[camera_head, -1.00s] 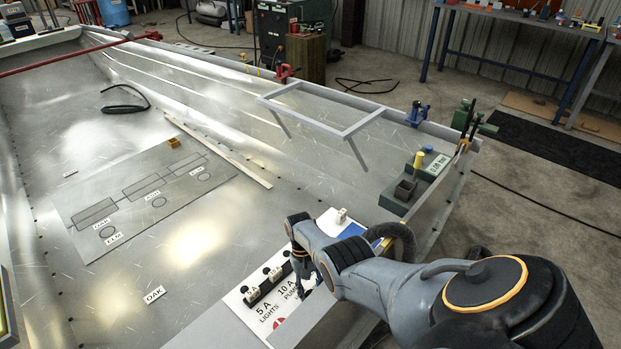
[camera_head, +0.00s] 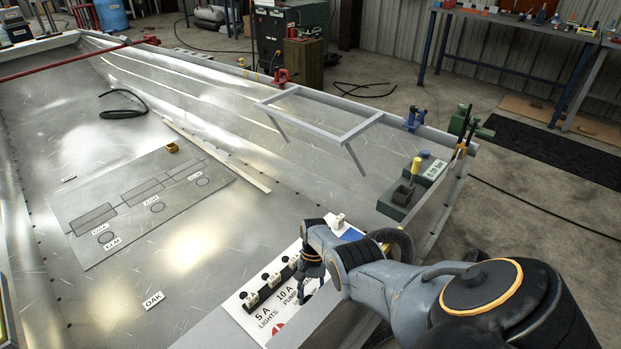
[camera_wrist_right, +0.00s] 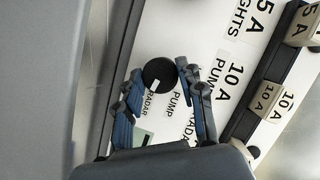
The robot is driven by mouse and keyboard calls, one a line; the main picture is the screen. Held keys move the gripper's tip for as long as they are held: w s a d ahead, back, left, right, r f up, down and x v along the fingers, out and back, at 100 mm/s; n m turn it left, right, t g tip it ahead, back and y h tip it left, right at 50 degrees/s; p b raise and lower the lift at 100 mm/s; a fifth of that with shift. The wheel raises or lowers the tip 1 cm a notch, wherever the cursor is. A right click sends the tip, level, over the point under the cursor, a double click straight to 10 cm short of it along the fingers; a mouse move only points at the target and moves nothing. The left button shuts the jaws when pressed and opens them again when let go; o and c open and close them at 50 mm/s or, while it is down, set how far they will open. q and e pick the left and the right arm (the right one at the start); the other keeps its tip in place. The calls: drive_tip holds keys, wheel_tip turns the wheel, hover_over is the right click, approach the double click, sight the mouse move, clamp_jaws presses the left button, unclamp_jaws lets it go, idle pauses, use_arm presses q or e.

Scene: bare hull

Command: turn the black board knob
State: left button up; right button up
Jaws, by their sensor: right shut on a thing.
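The black board knob (camera_wrist_right: 159,72) is a round black disc with a white mark at its lower edge. It sits on the white board (camera_wrist_right: 205,20) by the RADAR and PUMP labels. In the wrist view my right gripper (camera_wrist_right: 160,70) has its blue-grey fingers on both sides of it, shut on it. In the head view my right gripper (camera_head: 312,284) reaches down onto the white board (camera_head: 240,307), and its fingers and wrist hide the knob. My left gripper is not in view.
Several fuse-like blocks labelled 10 A (camera_wrist_right: 267,98) stand right of the gripper in the wrist view. A white block (camera_head: 337,220) lies behind my wrist. The metal floor left of the board is largely clear.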

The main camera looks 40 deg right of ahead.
drive_tip(key=o, duration=1.2)
drive_tip(key=shift+c, duration=0.2)
drive_tip(key=v, duration=1.2)
